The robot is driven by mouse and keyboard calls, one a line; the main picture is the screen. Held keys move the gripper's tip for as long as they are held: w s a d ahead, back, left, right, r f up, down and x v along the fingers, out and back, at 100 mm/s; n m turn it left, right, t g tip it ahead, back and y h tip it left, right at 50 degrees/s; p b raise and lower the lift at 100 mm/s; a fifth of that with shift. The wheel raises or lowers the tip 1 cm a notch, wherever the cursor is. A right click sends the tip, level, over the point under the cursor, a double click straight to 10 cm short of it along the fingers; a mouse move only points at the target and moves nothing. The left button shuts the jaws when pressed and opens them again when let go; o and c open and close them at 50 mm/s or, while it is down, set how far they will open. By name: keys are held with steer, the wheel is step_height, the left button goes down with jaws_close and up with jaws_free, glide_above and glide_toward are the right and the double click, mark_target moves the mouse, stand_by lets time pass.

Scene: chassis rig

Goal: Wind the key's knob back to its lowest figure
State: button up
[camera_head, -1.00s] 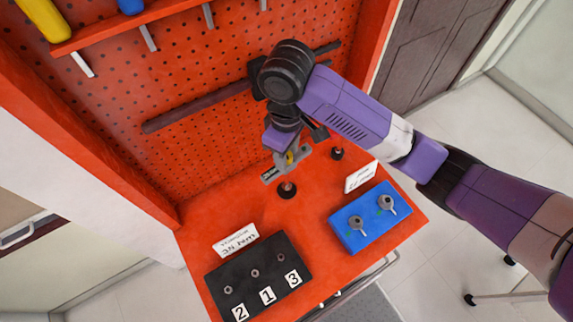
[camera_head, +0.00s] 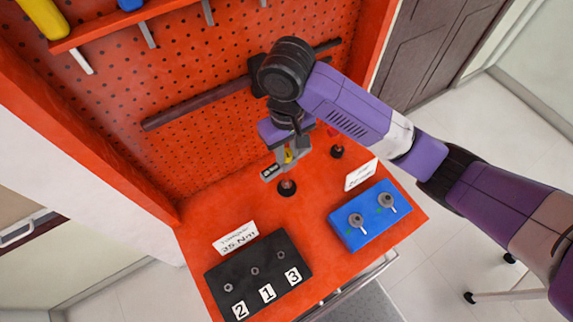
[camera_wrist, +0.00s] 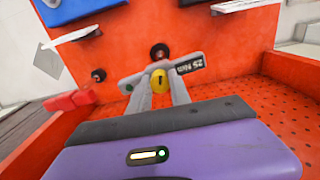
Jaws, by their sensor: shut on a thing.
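The key is a grey bar with a display (camera_head: 271,171) at one end. In the wrist view this display (camera_wrist: 188,66) seems to read 25 Nm. A round yellow knob (camera_wrist: 159,79) with a dark mark sits in the middle of the bar; it shows small in the head view (camera_head: 289,156). My gripper (camera_wrist: 158,88) is shut with its fingertips on either side of the knob. The key is over a black round stand (camera_head: 287,187); I cannot tell whether they touch.
A black block (camera_head: 240,262) with holes and figures 2, 1, 3 lies at front left, its card (camera_head: 236,238) reading about 35 Nm. A blue block (camera_head: 350,232) holds two grey pieces. Another stand (camera_head: 337,152) and a red piece (camera_wrist: 70,101) are close by. A pegboard rises behind.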

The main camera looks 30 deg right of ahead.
stand_by(0.3)
steer(key=n, duration=0.4)
steer(key=shift+b, duration=0.35)
steer(key=o, duration=0.9)
steer(key=shift+c, duration=0.2)
steer(key=shift+r+p, duration=0.35)
steer(key=shift+r, duration=2.65)
steer(key=shift+a, duration=0.1)
